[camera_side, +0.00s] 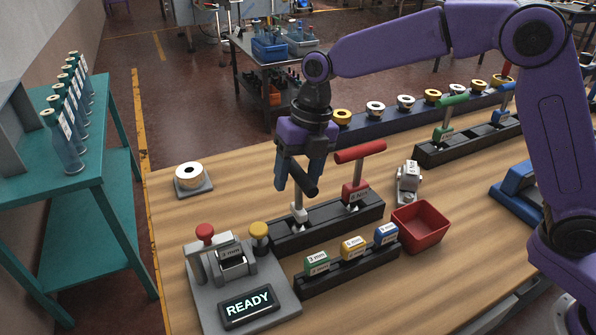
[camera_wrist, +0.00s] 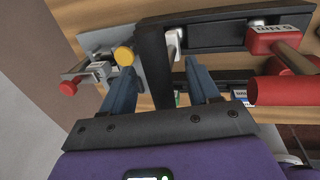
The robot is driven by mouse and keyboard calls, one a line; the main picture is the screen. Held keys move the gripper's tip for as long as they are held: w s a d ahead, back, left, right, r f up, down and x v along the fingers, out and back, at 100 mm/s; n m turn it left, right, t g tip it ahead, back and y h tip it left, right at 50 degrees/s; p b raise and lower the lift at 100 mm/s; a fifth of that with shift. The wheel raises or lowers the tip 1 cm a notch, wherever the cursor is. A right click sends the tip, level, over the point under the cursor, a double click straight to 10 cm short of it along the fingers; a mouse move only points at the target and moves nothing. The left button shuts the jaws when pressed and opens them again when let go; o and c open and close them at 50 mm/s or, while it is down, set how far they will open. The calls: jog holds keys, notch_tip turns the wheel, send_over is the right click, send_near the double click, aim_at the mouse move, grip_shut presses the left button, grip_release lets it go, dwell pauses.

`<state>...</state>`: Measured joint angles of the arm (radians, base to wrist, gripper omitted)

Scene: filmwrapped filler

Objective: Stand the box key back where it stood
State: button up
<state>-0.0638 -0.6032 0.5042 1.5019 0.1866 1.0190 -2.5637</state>
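A dark-handled T-shaped key (camera_side: 303,181) stands upright at the left place of the black rack (camera_side: 330,222), with a pale collar low on its shaft. Its collar also shows in the wrist view (camera_wrist: 172,42). Whether its foot is fully seated cannot be told. My gripper (camera_side: 300,185) points down over this key, its blue fingers apart on either side of the dark handle. In the wrist view a gap shows between the handle and the right finger (camera_wrist: 200,80).
A grey fixture with a READY display (camera_side: 248,304), red knob and yellow button stands at front left. A strip of green, yellow and blue blocks (camera_side: 353,246) and a red bin (camera_side: 420,226) lie in front. Another rack (camera_side: 468,143) with green and blue keys is behind right.

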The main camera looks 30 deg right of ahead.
jog(key=v, duration=1.2)
jog(key=shift+r, duration=0.2)
jog(key=s+d+f+m, duration=0.4)
jog(key=s+d+m, duration=0.3)
jog(key=s, duration=0.3)
jog(key=s+d+f+m+h, duration=0.1)
jog(key=s+d+f+m, duration=0.3)
jog(key=s+d+m, duration=0.4)
jog(key=s+d+f+m+h, duration=0.1)
jog(key=s+d+f+m, duration=0.4)
jog(key=s+d+m, duration=0.3)
jog(key=s, duration=0.3)
jog(key=shift+s, duration=0.4)
